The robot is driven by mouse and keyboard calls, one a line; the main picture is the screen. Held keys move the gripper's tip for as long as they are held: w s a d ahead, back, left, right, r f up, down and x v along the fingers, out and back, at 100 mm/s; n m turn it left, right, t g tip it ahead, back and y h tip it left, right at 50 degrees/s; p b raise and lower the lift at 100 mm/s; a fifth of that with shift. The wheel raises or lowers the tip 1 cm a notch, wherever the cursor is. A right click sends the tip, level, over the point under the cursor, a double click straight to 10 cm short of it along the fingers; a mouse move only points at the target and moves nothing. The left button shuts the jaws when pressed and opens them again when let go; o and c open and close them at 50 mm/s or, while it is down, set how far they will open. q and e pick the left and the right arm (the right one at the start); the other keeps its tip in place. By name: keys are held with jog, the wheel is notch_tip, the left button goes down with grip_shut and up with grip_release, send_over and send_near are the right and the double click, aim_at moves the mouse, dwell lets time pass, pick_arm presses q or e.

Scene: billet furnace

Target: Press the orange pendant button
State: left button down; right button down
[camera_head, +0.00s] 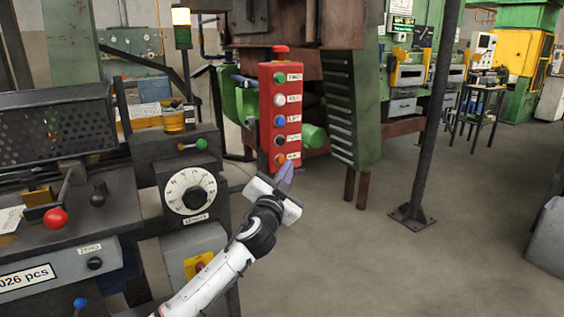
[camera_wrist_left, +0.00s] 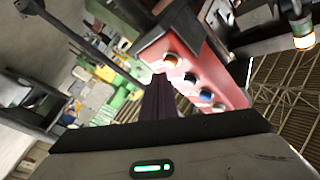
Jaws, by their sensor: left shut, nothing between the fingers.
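The red pendant box (camera_head: 267,115) hangs upright in the middle of the head view, with a column of coloured buttons. The orange button (camera_head: 280,159) is the lowest. My left gripper (camera_head: 286,168) is shut and empty, its purple-grey fingers pointing up at the bottom of the pendant, just right of and below the orange button. In the left wrist view, the tilted pendant (camera_wrist_left: 205,70) shows the orange button (camera_wrist_left: 172,60) close beyond the shut fingertips (camera_wrist_left: 160,80). I cannot tell whether they touch it. My right gripper is not in view.
A lathe-like machine with a white dial (camera_head: 190,192) and a red knob (camera_head: 55,218) stands left of my left arm. A dark post (camera_head: 432,120) rises at the right. A green louvred cabinet (camera_head: 352,110) stands behind the pendant. The floor right of my arm is clear.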

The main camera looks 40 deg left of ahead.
pick_arm(q)
jog(key=shift+a, duration=0.2)
jog(key=shift+w+a, duration=0.15)
jog(key=shift+a, duration=0.05)
jog(key=shift+w+a, duration=0.2)
jog(key=shift+a, duration=0.3)
dwell(0.9)
jog(key=shift+d, duration=0.1)
jog(key=shift+s+d, duration=0.4)
jog(key=shift+d, duration=0.4)
jog(key=shift+s+d, duration=0.3)
jog(key=shift+d, duration=0.45)
jog(key=shift+s+d, duration=0.35)
jog(key=shift+d, duration=0.45)
jog(key=shift+s+d, duration=0.3)
jog(key=shift+d, duration=0.45)
